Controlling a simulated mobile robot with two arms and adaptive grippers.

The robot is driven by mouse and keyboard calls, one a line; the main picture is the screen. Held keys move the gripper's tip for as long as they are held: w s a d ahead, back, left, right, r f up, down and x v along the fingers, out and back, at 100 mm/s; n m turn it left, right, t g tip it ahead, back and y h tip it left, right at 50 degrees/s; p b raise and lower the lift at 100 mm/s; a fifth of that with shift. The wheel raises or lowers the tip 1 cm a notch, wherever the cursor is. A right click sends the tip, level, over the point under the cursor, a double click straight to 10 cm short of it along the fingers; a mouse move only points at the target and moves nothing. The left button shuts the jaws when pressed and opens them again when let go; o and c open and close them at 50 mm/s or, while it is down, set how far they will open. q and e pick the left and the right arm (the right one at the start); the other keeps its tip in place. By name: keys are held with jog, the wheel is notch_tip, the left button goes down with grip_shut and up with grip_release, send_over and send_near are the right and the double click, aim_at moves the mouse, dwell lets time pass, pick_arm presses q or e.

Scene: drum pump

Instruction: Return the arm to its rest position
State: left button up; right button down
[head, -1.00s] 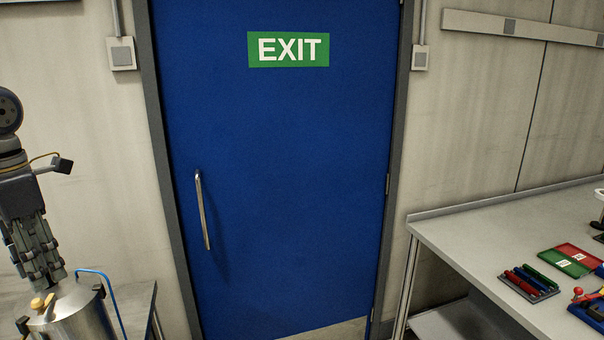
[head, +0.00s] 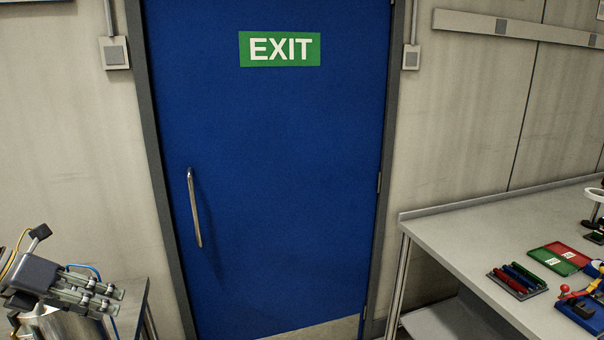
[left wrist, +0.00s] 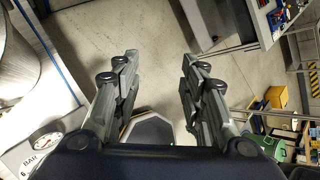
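My left gripper (head: 112,301) is at the lower left of the head view, tilted to point right, in front of a steel drum (head: 48,325) that it partly hides. A blue hose (head: 82,267) arches behind the gripper in the head view. My right gripper is in neither view.
A blue exit door (head: 270,180) with a metal handle (head: 194,208) fills the middle. A workbench (head: 450,225) at right holds a tray of coloured rods (head: 517,281) and red and green trays (head: 562,257). The wrist view shows a gauge (left wrist: 45,139) and clear floor (left wrist: 140,25).

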pick_arm(q)
jog(key=s+a+f+n+t+y, duration=0.1)
jog(key=s+f+n+t+y, duration=0.25)
jog(key=f+n, duration=0.8)
jog(key=s+a+f+n+t+y, duration=0.15)
jog(key=f+n+t+y, duration=0.5)
jog(key=n, duration=0.85)
jog(key=s+d+f+n+g+h, duration=0.2)
jog(key=s+d+f+n+g, duration=0.35)
jog(key=s+d, duration=0.4)
jog(key=s+d+f+n+g+h, duration=0.1)
jog(key=s+d+f+n+g, duration=0.4)
jog(key=s+d, duration=0.5)
jog(key=s+f+m+g+b, duration=0.1)
jog(key=s+f+m+g, duration=0.15)
jog(key=f, duration=2.65)
jog(key=s+a+f, duration=0.2)
jog(key=s+f, duration=0.6)
jog(key=s+a+f+g, duration=0.1)
jog(key=s+a+f, duration=0.1)
jog(key=s+f, duration=0.6)
jog(key=shift+s+n+b, duration=0.35)
jog(key=shift+s+b, duration=0.05)
jog(key=shift+s, duration=0.05)
jog(key=shift+c, duration=0.3)
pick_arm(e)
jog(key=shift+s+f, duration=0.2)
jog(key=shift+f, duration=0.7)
